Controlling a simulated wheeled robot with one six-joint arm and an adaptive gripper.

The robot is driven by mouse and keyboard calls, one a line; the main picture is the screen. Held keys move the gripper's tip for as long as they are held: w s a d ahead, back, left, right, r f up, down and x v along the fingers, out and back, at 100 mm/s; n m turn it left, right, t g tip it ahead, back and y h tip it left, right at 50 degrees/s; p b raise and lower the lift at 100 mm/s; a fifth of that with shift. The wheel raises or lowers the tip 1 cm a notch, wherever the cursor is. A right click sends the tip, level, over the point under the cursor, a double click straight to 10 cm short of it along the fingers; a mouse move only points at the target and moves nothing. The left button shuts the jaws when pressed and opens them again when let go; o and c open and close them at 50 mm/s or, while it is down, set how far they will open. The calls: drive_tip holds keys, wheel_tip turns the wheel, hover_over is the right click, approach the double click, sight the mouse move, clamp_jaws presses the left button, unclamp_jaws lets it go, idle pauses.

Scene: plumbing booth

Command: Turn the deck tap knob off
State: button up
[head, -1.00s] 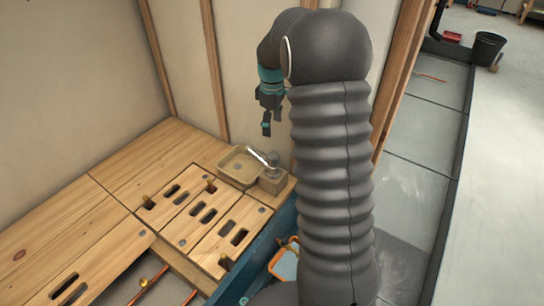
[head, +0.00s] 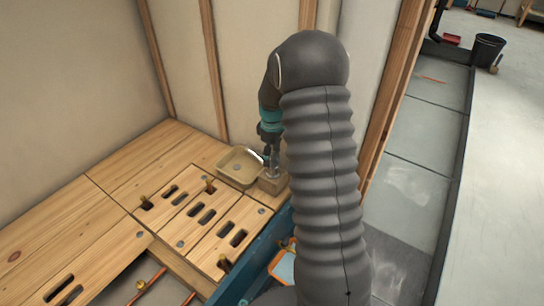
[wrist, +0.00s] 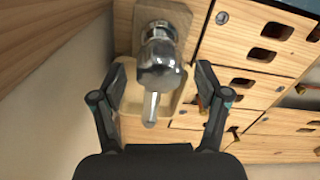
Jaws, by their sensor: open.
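The deck tap is chrome and stands on a small wooden block (head: 271,185) beside the beige basin. In the wrist view the tap knob (wrist: 160,62) is a round chrome body seen from above, with the spout (wrist: 151,107) pointing down the picture. My gripper (wrist: 160,78) is open, with one finger on each side of the tap and a gap to the knob on both sides. In the head view my gripper (head: 270,150) is right above the tap, and my arm hides part of it.
The beige basin (head: 237,167) sits left of the tap. Slotted wooden deck panels (head: 200,215) with brass fittings spread to the left. The booth wall (head: 235,70) rises close behind. A blue beam (head: 255,262) runs along the deck's front edge.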

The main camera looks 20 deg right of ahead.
drive_tip(key=shift+f, duration=0.25)
drive_tip(key=c, duration=1.2)
drive_tip(key=shift+o, duration=0.2)
